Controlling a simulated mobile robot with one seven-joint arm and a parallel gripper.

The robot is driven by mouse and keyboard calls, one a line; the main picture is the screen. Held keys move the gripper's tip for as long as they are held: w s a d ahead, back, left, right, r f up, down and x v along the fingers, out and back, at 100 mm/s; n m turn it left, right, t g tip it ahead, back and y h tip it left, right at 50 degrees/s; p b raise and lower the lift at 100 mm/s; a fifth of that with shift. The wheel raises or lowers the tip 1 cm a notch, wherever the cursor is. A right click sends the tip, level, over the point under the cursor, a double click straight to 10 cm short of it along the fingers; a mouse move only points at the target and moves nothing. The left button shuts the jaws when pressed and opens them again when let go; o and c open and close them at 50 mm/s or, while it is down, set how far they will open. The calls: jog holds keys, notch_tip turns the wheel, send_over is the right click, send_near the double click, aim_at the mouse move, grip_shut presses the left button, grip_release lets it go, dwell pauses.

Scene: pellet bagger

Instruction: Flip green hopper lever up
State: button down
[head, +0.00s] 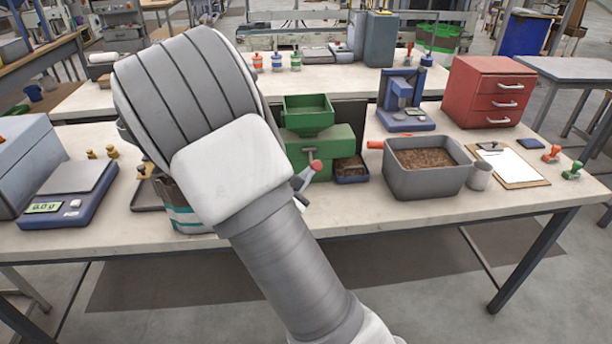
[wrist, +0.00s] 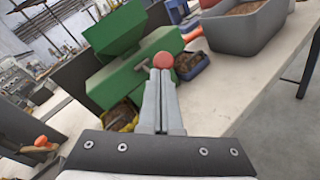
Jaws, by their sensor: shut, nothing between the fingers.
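The green hopper (head: 307,113) stands on a green machine body (head: 330,142) near the middle of the bench. The hopper also shows at the upper left of the wrist view (wrist: 112,28). Its lever has a red knob (head: 316,165) at the front; the knob in the wrist view (wrist: 163,60) sits right at my fingertips. My gripper (head: 301,181) is shut and empty, in front of the green body and close to the knob. I cannot tell whether the fingertips touch it. My arm hides the left part of the machine in the head view.
A small blue tray of brown pellets (head: 351,170) sits right of the machine. A grey bin of pellets (head: 427,178) stands further right. A scale (head: 68,195) is at left, a blue device (head: 404,105) and red drawers (head: 490,92) behind. The bench front (head: 400,215) is clear.

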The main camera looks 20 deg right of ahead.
jog(key=shift+w+r+g+p, duration=0.1)
jog(key=shift+r+g+p, duration=0.2)
jog(key=shift+r+p, duration=0.25)
jog(key=w+d+r+n+g+y+p, duration=0.1)
jog(key=w+r+p, duration=0.5)
jog(key=p, duration=0.7)
notch_tip(320, 180, up, 3)
jog(key=shift+d+f+n+g+y, duration=0.2)
jog(key=shift+d+n+g+y, duration=0.2)
jog(key=shift+n+g+y, duration=0.55)
jog(key=shift+r+m+g, duration=0.1)
jog(key=shift+m+g, duration=0.15)
jog(key=shift+m, duration=0.1)
jog(key=shift+r+p, duration=0.5)
jog(key=shift+r, duration=0.2)
jog(key=shift+a, duration=0.1)
